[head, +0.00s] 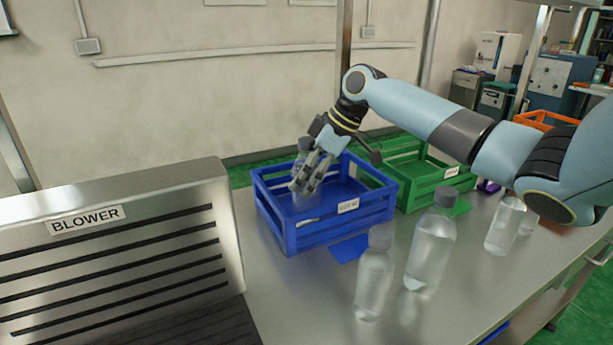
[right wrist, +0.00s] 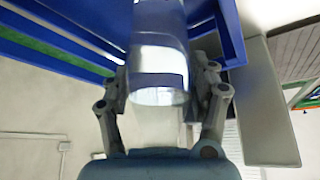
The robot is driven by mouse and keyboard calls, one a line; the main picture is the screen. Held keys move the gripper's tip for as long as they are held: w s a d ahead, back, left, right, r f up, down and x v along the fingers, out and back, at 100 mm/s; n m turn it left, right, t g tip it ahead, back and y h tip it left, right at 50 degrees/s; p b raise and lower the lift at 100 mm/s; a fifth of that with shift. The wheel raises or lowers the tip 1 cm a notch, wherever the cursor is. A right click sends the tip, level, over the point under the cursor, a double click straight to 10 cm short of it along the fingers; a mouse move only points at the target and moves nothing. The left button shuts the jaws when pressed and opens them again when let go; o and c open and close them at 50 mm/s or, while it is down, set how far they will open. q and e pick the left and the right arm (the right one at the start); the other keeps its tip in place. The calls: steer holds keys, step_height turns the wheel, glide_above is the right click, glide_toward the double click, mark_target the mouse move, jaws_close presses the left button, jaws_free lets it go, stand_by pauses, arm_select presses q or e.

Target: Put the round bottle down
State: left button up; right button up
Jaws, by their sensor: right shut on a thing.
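The round bottle (head: 306,194) is clear with a dark grey cap and stands roughly upright inside the blue crate (head: 330,227), at its left part. Whether the bottle's base touches the crate floor cannot be told. My left gripper is not in view.
A green crate (head: 425,178) stands right of the blue one. A tall capped bottle (head: 431,245), a smaller bottle (head: 374,284) and clear containers (head: 504,226) stand on the steel table. The blower (head: 120,255) is at left.

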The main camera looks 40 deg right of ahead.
steer(key=shift+f, duration=0.2)
steer(key=o, duration=1.7)
steer(key=v, duration=1.2)
steer(key=shift+r, duration=0.1)
